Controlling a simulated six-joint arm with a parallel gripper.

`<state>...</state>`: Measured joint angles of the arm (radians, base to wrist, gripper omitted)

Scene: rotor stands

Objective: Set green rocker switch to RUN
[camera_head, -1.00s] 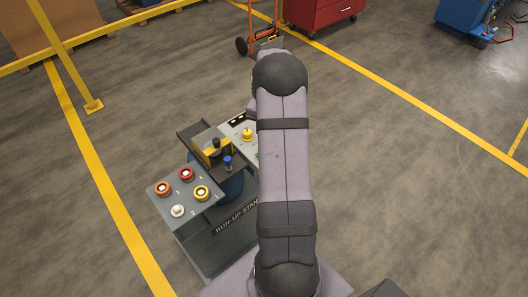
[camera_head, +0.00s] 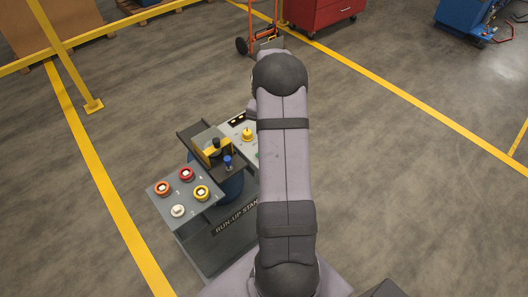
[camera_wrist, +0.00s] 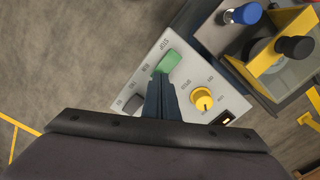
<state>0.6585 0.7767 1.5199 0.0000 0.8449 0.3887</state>
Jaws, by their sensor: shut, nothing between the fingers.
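The green rocker switch (camera_wrist: 172,62) sits on a light grey panel (camera_wrist: 139,78) in the wrist view, with printed labels beside it, one reading STOP. My gripper (camera_wrist: 163,77) is shut and empty, its dark fingertips at the lower end of the green rocker and covering part of it. I cannot tell whether they touch it or which way it is tilted.
Right of the fingers is a yellow knob (camera_wrist: 203,99), with a small lit window (camera_wrist: 226,118) near it. Beyond are a blue-topped post (camera_wrist: 243,14) and a yellow bracket (camera_wrist: 270,60) with a black knob. A button box (camera_head: 190,209) stands left of my arm.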

